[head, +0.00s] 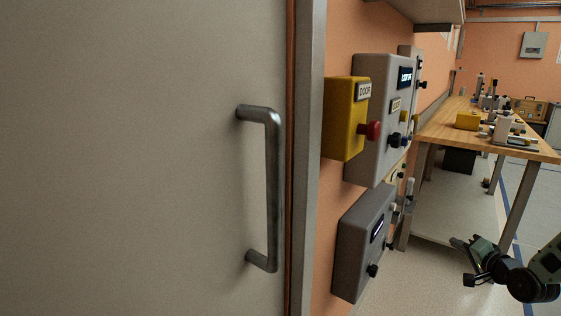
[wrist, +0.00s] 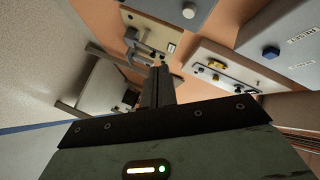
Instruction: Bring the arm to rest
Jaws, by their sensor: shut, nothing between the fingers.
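My arm (head: 520,280) reaches in from the lower right of the head view. My gripper (head: 457,242) is at its end, over the floor in front of the workbench. It points left, toward the wall of control boxes, and appears apart from them. In the wrist view my gripper's fingers (wrist: 158,84) are together, with nothing between them. Beyond them are wall panels seen at a steep tilt, including a beige panel with a grey handle (wrist: 143,50) and a white panel with a yellow knob (wrist: 217,65).
A grey door with a metal handle (head: 273,190) fills the left. A yellow box with a red button (head: 370,131) and grey control boxes (head: 362,240) stick out from the orange wall. A wooden workbench (head: 540,150) holding several items stands behind my gripper. Floor (head: 390,285) shows clear beside it.

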